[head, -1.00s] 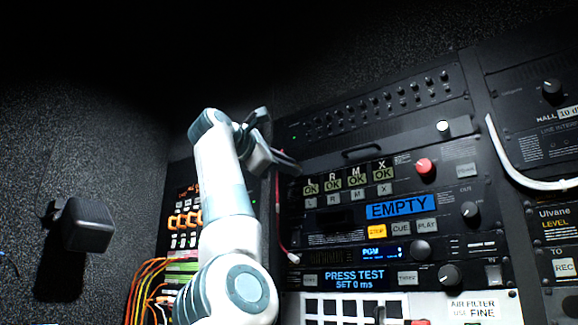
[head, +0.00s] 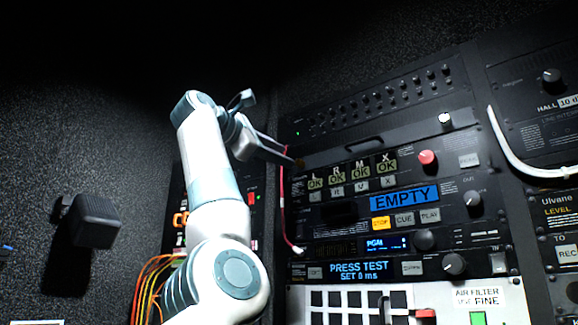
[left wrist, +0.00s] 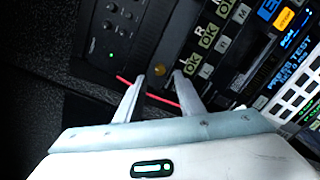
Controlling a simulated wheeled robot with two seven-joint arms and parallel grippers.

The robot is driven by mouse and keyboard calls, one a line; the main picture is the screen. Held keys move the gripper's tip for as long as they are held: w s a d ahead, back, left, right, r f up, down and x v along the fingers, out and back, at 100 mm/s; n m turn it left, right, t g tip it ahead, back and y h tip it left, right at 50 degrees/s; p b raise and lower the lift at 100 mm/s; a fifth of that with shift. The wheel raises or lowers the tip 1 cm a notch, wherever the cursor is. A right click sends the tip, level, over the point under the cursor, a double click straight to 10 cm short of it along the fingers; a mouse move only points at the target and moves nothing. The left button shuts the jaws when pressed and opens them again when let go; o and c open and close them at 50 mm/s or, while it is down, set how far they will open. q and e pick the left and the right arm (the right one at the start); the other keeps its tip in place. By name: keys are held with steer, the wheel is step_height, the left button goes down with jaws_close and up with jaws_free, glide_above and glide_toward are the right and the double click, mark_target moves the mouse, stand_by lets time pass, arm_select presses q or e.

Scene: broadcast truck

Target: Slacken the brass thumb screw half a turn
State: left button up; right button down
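The brass thumb screw (left wrist: 160,70) is a small round brass-coloured head on the dark rack face in the left wrist view. In the head view it is a tiny brownish spot (head: 299,164) at the left edge of the rack, by my fingertips. My left gripper (left wrist: 159,78) has its two fingers apart, with the screw showing in the gap between the tips. In the head view the left gripper (head: 289,152) reaches the rack edge from the left. I cannot tell whether the fingers touch the screw. My right gripper is in neither view.
A red cable (head: 282,205) hangs down beside the rack edge and passes behind my fingers in the wrist view. A patch panel with orange cables (head: 150,280) is at lower left. A black box (head: 95,220) is on the left wall. A white cable (head: 510,155) loops at right.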

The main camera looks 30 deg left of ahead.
arm_select(q)
steer(key=s+a+b, duration=0.1)
steer(key=s+b, duration=0.3)
steer(key=s, duration=0.8)
steer(key=shift+a, duration=0.2)
steer(key=shift+s, duration=0.1)
